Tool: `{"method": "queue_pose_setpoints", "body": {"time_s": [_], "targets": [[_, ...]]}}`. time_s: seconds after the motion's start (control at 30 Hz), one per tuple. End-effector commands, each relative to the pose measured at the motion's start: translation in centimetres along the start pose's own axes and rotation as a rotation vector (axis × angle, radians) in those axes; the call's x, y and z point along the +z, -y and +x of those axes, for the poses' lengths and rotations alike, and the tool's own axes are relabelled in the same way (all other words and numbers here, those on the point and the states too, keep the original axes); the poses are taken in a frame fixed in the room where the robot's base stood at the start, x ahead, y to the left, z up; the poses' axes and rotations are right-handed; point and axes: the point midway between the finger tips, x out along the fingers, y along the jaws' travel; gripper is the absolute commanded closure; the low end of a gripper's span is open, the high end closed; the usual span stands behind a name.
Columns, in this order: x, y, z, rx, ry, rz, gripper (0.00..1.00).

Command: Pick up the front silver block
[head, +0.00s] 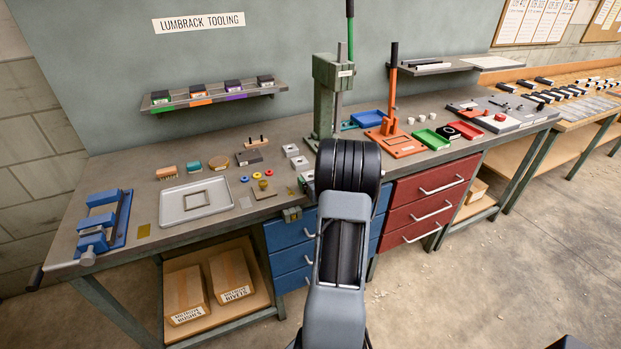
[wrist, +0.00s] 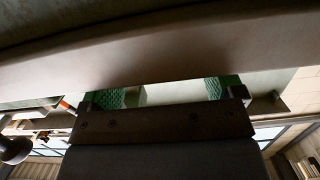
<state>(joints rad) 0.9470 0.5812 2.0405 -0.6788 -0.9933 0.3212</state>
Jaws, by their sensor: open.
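Silver blocks stand in a short row on the bench, left of the green press, in the head view. The front silver block (head: 307,177) is nearest the bench edge and is partly hidden by my arm. Behind it are a middle silver block (head: 300,163) and a back silver block (head: 290,150). My gripper (wrist: 168,93) shows in the wrist view, its green-padded fingers apart with nothing seen between them. In the head view my arm hides the gripper, so its exact distance to the front block cannot be told. No silver block is recognisable in the wrist view.
The green press (head: 326,95) stands behind my arm, with the orange press (head: 390,125) to its right. Left of the blocks are small coloured rings (head: 257,176), a grey tray (head: 170,210) and a blue vise (head: 103,222). A shelf (head: 215,96) hangs above the bench.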

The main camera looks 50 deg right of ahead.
Motion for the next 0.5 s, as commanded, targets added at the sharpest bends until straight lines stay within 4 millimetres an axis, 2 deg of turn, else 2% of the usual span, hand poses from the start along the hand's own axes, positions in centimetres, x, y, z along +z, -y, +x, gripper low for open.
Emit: {"method": "queue_pose_setpoints", "body": {"time_s": [0.2, 0.5], "targets": [[-0.1, 0.0, 2.4, -0.001, 0.000, 0.000, 0.13], [-0.1, 0.0, 2.8, 0.000, 0.000, 0.000, 0.13]]}}
